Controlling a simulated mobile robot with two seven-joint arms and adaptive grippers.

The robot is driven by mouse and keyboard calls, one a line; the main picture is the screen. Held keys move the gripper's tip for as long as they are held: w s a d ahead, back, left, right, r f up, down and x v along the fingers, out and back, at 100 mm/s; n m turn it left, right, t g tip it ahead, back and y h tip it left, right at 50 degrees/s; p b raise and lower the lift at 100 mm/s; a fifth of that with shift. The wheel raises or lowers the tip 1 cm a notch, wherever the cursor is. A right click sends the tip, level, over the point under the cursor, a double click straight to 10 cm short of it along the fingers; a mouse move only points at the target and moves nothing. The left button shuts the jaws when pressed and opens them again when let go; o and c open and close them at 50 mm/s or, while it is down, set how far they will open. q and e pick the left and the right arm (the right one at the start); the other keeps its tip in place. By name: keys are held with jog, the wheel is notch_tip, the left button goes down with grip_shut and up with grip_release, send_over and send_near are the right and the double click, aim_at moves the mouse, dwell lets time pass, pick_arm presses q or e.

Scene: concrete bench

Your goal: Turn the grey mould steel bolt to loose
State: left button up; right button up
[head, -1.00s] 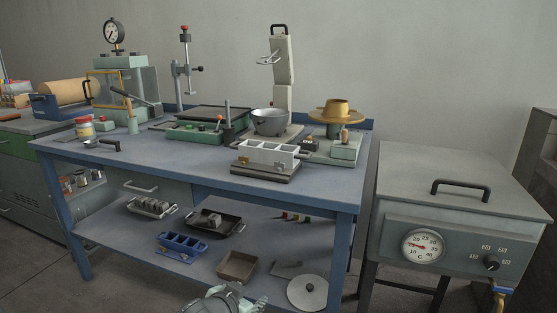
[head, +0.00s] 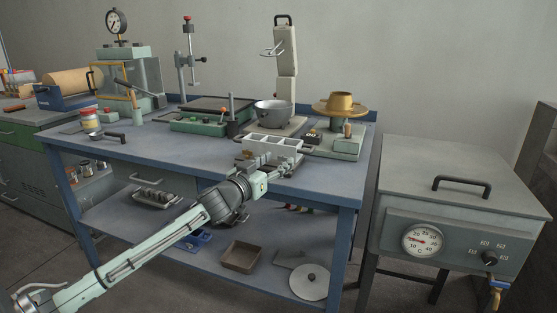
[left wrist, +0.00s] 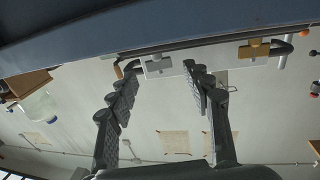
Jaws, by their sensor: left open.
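The grey mould (head: 259,143), a pale box with several open compartments, stands on a dark base near the bench's front edge. My left gripper (head: 284,167) reaches its front from the left, fingers toward its right end. In the left wrist view, my left gripper (left wrist: 160,100) is open and empty, fingers apart. A pale steel bolt plate (left wrist: 158,66) with a dark hooked handle shows beyond the fingers, and a brass bolt plate (left wrist: 254,52) to its right. The steel bolt's exact setting is unclear. My right gripper is not visible.
The blue bench (head: 130,158) carries a steel bowl (head: 273,112) behind the mould and a yellow wheel (head: 340,108) at right. A grey oven (head: 450,185) with a dial stands at the right. Free bench surface lies left of the mould.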

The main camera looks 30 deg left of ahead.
pick_arm(q)
jog(key=shift+w, duration=0.8)
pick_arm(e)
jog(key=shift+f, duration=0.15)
pick_arm(q)
jog(key=shift+c, duration=0.6)
grip_shut()
jog(key=shift+d+n+y, duration=0.1)
jog(key=shift+n+y, duration=0.2)
jog(key=shift+y, duration=0.1)
jog(key=shift+d+n+y+p, duration=0.1)
jog(key=shift+n+y+p, duration=0.35)
jog(key=shift+y, duration=0.35)
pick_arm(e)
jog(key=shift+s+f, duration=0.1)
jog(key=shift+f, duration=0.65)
pick_arm(q)
jog(key=shift+c, duration=0.4)
grip_release()
jog(key=shift+o, duration=1)
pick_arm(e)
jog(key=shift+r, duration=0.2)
